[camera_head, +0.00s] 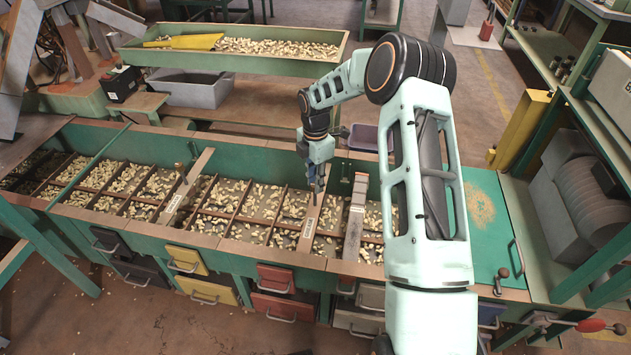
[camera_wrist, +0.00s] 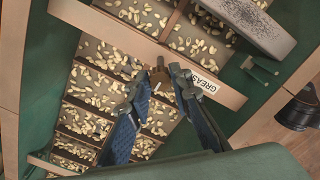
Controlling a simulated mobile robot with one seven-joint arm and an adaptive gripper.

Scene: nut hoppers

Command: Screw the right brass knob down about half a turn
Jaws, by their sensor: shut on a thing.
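The right brass knob (camera_wrist: 158,72) shows in the wrist view as a small brown cross-shaped piece on a wooden slat (camera_wrist: 112,32) that bears a white label reading "GREAS…". My gripper (camera_wrist: 160,86) is shut on the knob, with one dark finger on each side of it. In the head view my gripper (camera_head: 317,194) points down at the right-hand labelled slat (camera_head: 308,231) and hides the knob.
The green hopper bench (camera_head: 135,237) has divided compartments of nuts beneath the slats. A green tray (camera_head: 240,62) of nuts with a yellow scoop (camera_head: 184,42) lies behind. Coloured drawers (camera_head: 275,278) line the front.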

